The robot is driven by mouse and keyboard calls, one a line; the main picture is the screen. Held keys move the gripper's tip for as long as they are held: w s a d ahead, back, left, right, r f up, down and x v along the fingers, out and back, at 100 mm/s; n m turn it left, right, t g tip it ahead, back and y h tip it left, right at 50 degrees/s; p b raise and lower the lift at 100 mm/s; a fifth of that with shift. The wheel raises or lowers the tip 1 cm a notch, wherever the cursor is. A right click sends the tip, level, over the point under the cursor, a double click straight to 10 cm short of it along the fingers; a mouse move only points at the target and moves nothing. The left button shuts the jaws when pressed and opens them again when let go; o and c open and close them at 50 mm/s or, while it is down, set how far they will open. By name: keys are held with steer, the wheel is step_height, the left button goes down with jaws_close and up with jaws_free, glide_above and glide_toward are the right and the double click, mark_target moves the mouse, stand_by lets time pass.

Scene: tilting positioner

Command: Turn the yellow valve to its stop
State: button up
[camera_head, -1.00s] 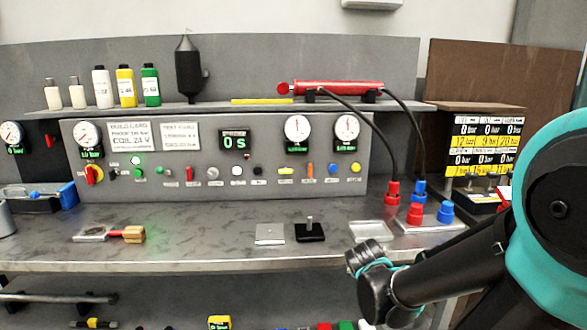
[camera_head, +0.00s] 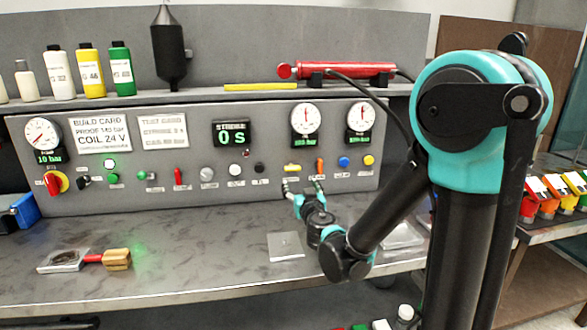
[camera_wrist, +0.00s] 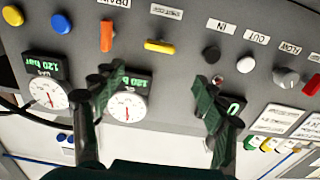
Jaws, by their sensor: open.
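The yellow valve is a short bar handle on the grey panel, lying roughly level. It shows in the head view (camera_head: 292,168) just above my fingertips, and in the wrist view (camera_wrist: 159,46). My gripper (camera_head: 302,186) is open and empty, in front of the panel's lower edge. In the wrist view my gripper (camera_wrist: 155,80) has its two fingers spread wide, with the yellow handle beyond the tips and between them sideways. I see no contact with the handle. The wrist picture shows the panel upside down.
An orange upright handle (camera_wrist: 107,35) sits beside the yellow one, then a blue knob (camera_wrist: 61,23) and a yellow round knob (camera_wrist: 12,15). A black knob (camera_wrist: 212,54) is on the other side. Gauges (camera_head: 305,119) are above. A plate (camera_head: 286,246) lies on the bench below.

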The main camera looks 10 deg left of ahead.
mark_target(293, 169)
steer(key=x, duration=1.4)
steer(key=shift+w+f, duration=0.1)
steer(key=shift+w, duration=0.05)
steer(key=c, duration=1.2)
